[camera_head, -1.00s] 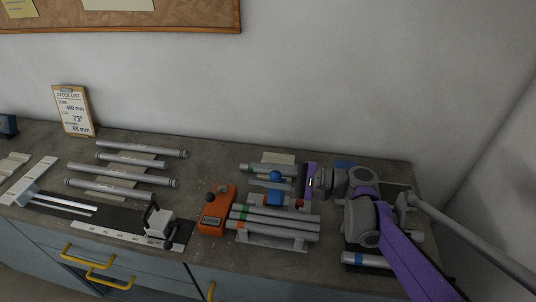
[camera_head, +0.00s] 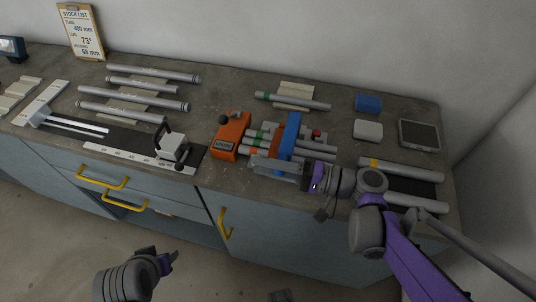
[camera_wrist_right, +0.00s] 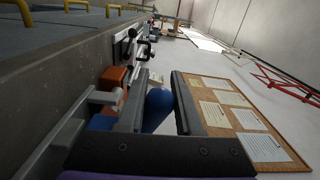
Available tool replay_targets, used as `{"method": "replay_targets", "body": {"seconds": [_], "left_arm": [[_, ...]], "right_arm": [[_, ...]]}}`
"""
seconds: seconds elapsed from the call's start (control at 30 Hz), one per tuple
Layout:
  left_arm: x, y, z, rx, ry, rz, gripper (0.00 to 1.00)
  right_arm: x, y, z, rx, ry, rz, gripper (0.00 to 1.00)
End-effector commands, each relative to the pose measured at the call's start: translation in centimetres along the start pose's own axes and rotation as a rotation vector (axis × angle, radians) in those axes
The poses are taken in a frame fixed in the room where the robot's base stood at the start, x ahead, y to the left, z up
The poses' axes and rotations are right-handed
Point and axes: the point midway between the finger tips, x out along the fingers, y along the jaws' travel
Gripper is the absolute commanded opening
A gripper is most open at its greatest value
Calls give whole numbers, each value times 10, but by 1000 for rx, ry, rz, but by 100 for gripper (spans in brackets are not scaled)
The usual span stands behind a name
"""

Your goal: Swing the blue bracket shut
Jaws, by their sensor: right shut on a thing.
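The blue bracket (camera_head: 289,136) lies as a bar across the grey tubes (camera_head: 262,143) held in the jig, its near end beside my right gripper (camera_head: 306,176). In the right wrist view, a rounded blue knob (camera_wrist_right: 158,105) sits between the two dark fingers of the right gripper (camera_wrist_right: 157,103), which is shut on it. In the head view the gripper hides the knob. My left gripper (camera_head: 170,262) is low over the floor in front of the bench, away from the jig; its finger opening is unclear.
An orange device (camera_head: 231,134) stands left of the jig, and a clamp (camera_head: 171,148) sits on the rail. Loose tubes lie at the back left (camera_head: 152,74) and right (camera_head: 400,168). A blue block (camera_head: 368,103) and a grey tray (camera_head: 419,134) lie at the back right.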

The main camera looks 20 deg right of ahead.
Motion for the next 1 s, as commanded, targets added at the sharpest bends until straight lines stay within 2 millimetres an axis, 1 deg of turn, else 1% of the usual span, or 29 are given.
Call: {"method": "replay_targets", "body": {"seconds": [0.03, 0.2, 0.63, 0.67, 0.8, 0.83, 1.0], "left_arm": [[2, 0, 2, 0, -1, 0, 50], [5, 0, 4, 0, -2, 0, 50], [5, 0, 4, 0, -3, 0, 50], [5, 0, 4, 0, -3, 0, 50], [5, 0, 4, 0, -3, 0, 50], [5, 0, 4, 0, -3, 0, 50], [5, 0, 4, 0, -3, 0, 50]], "right_arm": [[0, 4, 2, 2, 0, 1, 0], [0, 9, 4, 3, 1, 1, 0], [0, 12, 5, 3, 1, 7, 0], [0, 12, 5, 3, 1, 7, 36], [0, 11, 5, 3, 1, 5, 61], [0, 11, 5, 3, 1, 4, 64], [0, 10, 5, 3, 1, 3, 64]]}}
